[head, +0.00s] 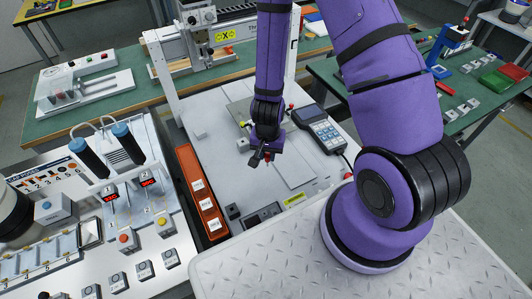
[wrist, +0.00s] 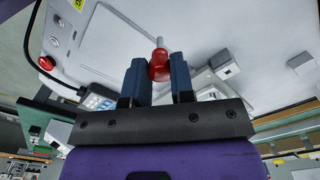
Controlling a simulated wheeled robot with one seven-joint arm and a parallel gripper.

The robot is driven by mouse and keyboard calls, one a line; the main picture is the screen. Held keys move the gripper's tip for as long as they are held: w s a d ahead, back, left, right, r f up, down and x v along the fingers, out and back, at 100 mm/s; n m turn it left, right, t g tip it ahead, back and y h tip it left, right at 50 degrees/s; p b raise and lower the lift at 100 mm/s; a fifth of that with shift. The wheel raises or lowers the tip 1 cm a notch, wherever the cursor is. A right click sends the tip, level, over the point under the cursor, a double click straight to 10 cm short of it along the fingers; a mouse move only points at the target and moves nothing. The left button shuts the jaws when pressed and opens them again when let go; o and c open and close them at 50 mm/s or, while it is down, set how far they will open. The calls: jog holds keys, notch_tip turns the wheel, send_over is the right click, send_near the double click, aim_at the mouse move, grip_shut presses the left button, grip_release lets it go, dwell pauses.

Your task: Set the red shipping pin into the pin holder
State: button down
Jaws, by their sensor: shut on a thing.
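My gripper (head: 265,157) is above the light grey machine bed, near its middle. In the wrist view its two dark blue fingers (wrist: 160,75) are closed on the red shipping pin (wrist: 159,66). The pin has a rounded red head between the fingers, and its thin grey shaft sticks out beyond them, clear of the fingertips. In the head view the pin is too small and covered to make out well. I cannot tell for sure which part is the pin holder; a small pale block (wrist: 224,65) shows right of the fingers in the wrist view.
An orange tray (head: 188,169) with white labels lies along the bed's left edge. A small dark block (head: 233,211) and a dark slotted fixture (head: 262,216) stand at the front. A handheld pendant (head: 320,129) lies at right. The gantry (head: 205,45) stands behind.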

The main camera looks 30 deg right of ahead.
aim_at(268, 155)
jog(key=shift+r, duration=1.9)
